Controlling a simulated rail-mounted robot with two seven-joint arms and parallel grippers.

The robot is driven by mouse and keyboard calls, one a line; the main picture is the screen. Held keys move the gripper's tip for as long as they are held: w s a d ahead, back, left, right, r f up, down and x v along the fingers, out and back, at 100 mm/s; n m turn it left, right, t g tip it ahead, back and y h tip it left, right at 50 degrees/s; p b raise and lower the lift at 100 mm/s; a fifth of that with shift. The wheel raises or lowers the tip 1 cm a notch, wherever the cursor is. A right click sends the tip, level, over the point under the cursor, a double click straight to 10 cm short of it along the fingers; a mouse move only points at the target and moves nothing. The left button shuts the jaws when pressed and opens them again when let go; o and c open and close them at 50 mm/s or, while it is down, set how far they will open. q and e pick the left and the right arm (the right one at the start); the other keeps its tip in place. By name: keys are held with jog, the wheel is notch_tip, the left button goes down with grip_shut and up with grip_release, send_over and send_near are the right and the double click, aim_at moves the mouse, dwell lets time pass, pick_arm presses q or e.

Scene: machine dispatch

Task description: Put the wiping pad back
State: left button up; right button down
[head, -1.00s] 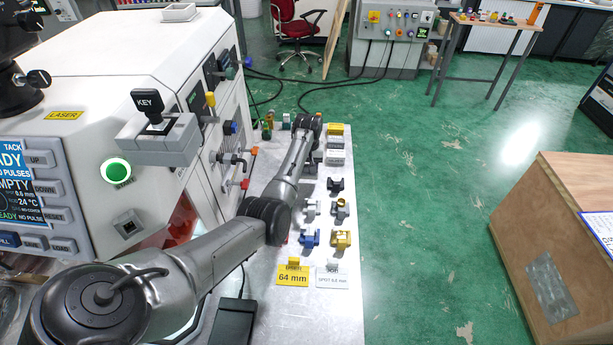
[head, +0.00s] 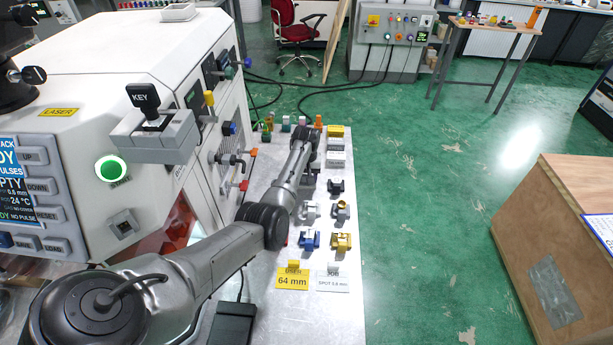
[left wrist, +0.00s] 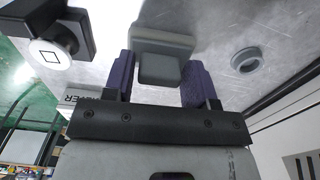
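The wiping pad appears to be the grey block (left wrist: 163,42) in the left wrist view, with a narrower part facing the camera. My left gripper (left wrist: 158,80) has its two purple fingers on either side of that narrower part, with no clear gap, so it looks shut on it. The scuffed metal bench top lies close behind the block. I cannot tell whether they touch. In the head view my left arm reaches along the bench to its far end, and the arm hides the fingertips and the pad. My right gripper is not in view.
A white label (left wrist: 85,95) ending in "PER" stands beside the gripper. A grey ring (left wrist: 246,61) and a dark bracket with a white disc (left wrist: 52,53) flank it. In the head view, a blue part (head: 309,240), a gold part (head: 341,242) and a yellow sign (head: 292,277) stand on the bench.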

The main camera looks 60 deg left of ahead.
pick_arm(q)
jog(key=shift+o, duration=1.3)
jog(key=shift+r, duration=0.1)
notch_tip(320, 180, up, 12)
jog(key=p, duration=0.3)
